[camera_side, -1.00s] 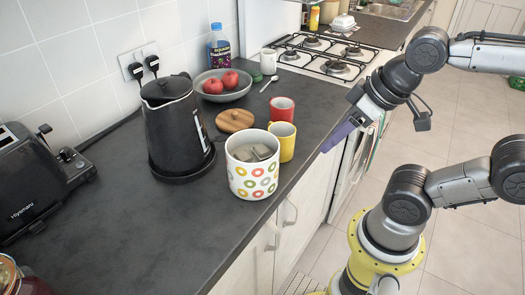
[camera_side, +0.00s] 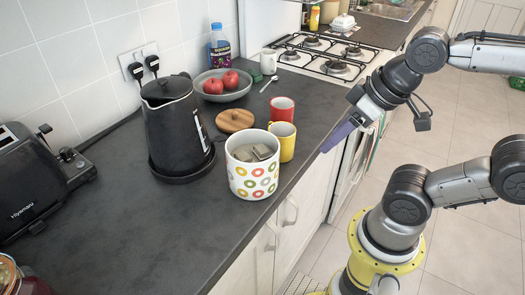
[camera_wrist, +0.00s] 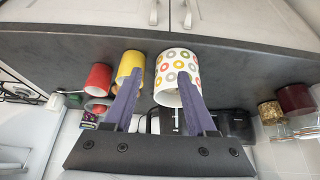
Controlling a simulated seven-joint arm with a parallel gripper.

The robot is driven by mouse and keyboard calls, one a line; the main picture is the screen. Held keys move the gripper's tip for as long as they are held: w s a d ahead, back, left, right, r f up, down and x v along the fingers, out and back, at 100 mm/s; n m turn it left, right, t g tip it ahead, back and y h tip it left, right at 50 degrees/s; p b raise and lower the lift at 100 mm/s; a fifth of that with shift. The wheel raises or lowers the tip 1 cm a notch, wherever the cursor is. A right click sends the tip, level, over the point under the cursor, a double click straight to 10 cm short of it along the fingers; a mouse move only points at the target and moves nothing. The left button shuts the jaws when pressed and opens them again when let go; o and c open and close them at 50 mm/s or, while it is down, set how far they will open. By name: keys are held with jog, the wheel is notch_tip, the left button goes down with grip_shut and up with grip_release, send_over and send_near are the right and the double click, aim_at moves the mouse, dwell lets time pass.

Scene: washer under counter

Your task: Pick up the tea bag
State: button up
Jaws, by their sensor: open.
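Tea bags (camera_side: 253,153) lie inside a white canister (camera_side: 252,183) with coloured rings, which stands open on the dark counter. I cannot make out single bags clearly. My gripper (camera_side: 335,141) is open and empty, to the right of the canister past the counter's front edge. In the wrist view its two purple fingers (camera_wrist: 160,95) are spread apart, and the canister (camera_wrist: 177,70) shows upside down beyond them. The canister's inside is mostly hidden there.
A yellow mug (camera_side: 283,141) and a red mug (camera_side: 281,109) stand close behind the canister. A wooden lid (camera_side: 235,120), a black kettle (camera_side: 176,125) and a fruit bowl (camera_side: 222,88) are nearby.

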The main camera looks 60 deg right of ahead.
jog(key=o, duration=0.4)
jog(key=shift+o, duration=0.2)
